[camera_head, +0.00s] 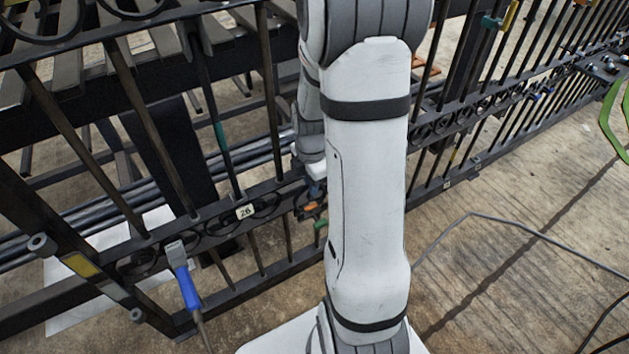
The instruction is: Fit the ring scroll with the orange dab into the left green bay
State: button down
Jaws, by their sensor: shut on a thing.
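My gripper (314,188) is at the gate's lower rail, mostly hidden behind my own arm. Its fingertips are small and partly covered. Just below them is a dark piece with an orange patch (311,207), which looks like the ring scroll with the orange dab. My gripper appears shut on it. A green mark (320,226) shows just under it, beside my arm. Another green-teal mark (219,134) is on an upright bar to the left. I cannot tell which mark bounds the left green bay, or whether the scroll is seated.
The black gate (150,215) runs across the view, with a row of scrolls in its lower rail and a "26" tag (245,212). A cable (520,222) lies on the open concrete at right.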

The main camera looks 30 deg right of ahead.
jog(key=shift+f+b, duration=0.6)
jog(key=shift+f, duration=0.35)
dwell(0.6)
jog(key=c, duration=1.4)
grip_release()
notch_tip(320, 180, up, 8)
jog(key=p, duration=0.3)
jog(key=shift+f, duration=0.1)
jog(key=shift+s, duration=0.1)
